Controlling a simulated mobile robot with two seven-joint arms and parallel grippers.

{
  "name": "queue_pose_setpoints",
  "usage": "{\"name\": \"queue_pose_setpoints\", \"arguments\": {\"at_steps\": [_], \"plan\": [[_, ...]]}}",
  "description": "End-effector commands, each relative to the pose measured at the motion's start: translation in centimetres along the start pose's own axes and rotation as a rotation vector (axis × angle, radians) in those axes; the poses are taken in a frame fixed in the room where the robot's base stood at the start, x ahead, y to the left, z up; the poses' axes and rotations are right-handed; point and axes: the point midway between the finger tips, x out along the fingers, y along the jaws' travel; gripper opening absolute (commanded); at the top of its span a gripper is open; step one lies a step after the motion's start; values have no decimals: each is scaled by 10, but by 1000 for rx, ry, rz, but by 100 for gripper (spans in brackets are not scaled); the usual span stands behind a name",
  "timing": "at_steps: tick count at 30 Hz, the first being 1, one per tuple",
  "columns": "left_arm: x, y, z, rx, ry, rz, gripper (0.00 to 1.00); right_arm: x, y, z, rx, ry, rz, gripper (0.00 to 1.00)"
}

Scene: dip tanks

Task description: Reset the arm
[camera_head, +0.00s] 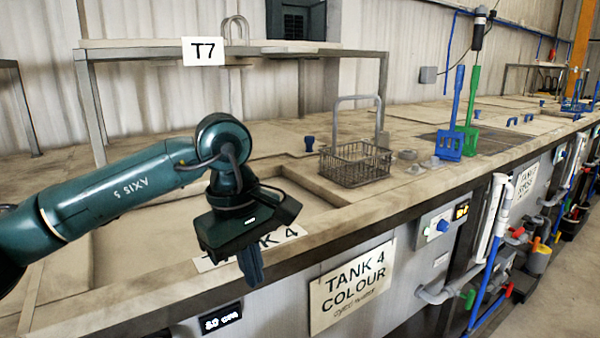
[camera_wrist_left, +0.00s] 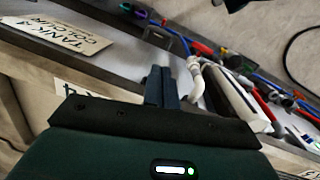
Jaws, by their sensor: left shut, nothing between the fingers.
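My left arm comes in from the left in the head view and bends down at the wrist. My left gripper (camera_head: 252,268) points down in front of the front edge of the tank 4 bench. It is shut and empty. In the left wrist view its fingers (camera_wrist_left: 161,88) are together, with the tank front and pipes beyond them. My right gripper is not in view.
A wire basket (camera_head: 355,165) with a tall handle stands on the bench (camera_head: 180,290), right of the gripper. Blue and green paddles (camera_head: 450,140) stand farther right. A tank 4 sign (camera_head: 350,288) hangs on the front. Pipes and valves (camera_head: 490,240) line the front at right.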

Motion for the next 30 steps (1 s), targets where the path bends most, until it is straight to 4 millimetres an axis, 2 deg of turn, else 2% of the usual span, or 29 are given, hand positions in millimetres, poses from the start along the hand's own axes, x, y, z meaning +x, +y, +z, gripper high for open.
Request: {"name": "queue_pose_setpoints", "arguments": {"at_steps": [1,3,6,9,13,16,20,23,26,27,29,30], "plan": [[17,3,21,-9,-109,13,0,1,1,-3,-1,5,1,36],[35,8,54,-43,-281,40,0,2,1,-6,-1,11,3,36],[52,14,106,-131,-576,66,0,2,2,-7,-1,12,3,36],[51,19,153,-276,-910,68,0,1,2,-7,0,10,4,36],[33,27,187,-529,-1340,28,0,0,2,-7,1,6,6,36],[18,34,188,-763,-1658,-39,0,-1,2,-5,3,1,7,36],[11,41,161,-1112,-2046,-167,0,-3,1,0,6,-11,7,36],[25,40,124,-1411,-2319,-298,0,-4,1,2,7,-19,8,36],[58,28,83,-1734,-2564,-453,0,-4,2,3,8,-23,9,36],[77,20,68,1704,2418,476,0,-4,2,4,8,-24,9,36],[109,3,47,1627,2171,495,0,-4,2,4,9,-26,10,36],[133,-12,36,1568,2010,504,0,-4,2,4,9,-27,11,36]]}}
